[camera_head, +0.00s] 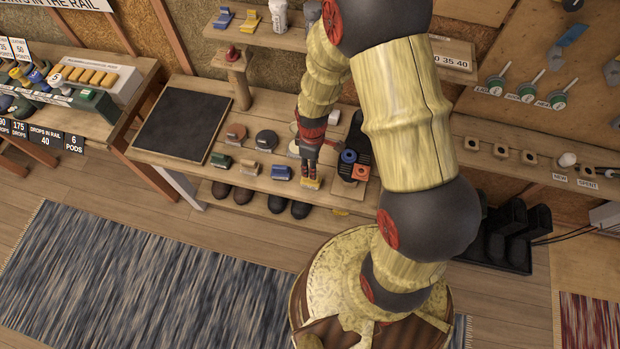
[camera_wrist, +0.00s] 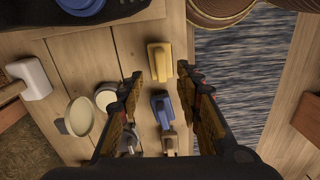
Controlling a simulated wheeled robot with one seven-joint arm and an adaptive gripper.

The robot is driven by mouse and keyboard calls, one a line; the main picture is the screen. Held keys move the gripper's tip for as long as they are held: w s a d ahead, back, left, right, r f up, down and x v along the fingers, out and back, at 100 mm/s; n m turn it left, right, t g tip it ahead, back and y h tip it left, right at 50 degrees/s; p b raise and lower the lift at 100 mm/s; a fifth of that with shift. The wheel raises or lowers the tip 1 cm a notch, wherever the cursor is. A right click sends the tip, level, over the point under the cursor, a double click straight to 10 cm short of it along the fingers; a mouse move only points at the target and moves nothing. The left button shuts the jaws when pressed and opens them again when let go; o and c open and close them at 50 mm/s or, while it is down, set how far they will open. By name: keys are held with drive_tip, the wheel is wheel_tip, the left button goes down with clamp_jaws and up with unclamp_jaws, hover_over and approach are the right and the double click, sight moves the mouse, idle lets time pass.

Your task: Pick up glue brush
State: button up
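No label shows which item is the glue brush. A row of small brush-like blocks lies along the front of the bench: green (camera_head: 221,162), tan (camera_head: 248,167), blue (camera_head: 281,173) and yellow (camera_head: 309,184). My gripper (camera_head: 310,175) points down over the yellow block at the row's right end, partly covering it. In the wrist view my gripper (camera_wrist: 160,76) is open, with the fingers apart and nothing held. The yellow block (camera_wrist: 159,62) shows between and just past the fingertips, with the blue block (camera_wrist: 162,110) and tan block (camera_wrist: 170,140) nearer the palm. Contact is not visible.
Round pads or tins (camera_head: 236,132) sit behind the row. A cream cup (camera_wrist: 80,116) is left of the fingers in the wrist view. A dark tray with a blue ring (camera_head: 348,156) and an orange block (camera_head: 361,172) stands at right. A dark mat (camera_head: 182,127) lies at left.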

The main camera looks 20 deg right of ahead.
sight(311, 180)
drive_tip(key=shift+w+n, duration=0.15)
drive_tip(key=shift+n, duration=0.15)
drive_tip(key=shift+f, duration=0.3)
drive_tip(key=f, duration=0.2)
drive_tip(key=f+b, duration=0.1)
drive_tip(key=f, duration=0.2)
drive_tip(key=f+b, duration=0.1)
drive_tip(key=f, duration=0.1)
drive_tip(key=shift+a+f, duration=0.15)
drive_tip(key=shift+a, duration=0.1)
drive_tip(key=shift+c, duration=0.6)
drive_tip(key=c, duration=0.8)
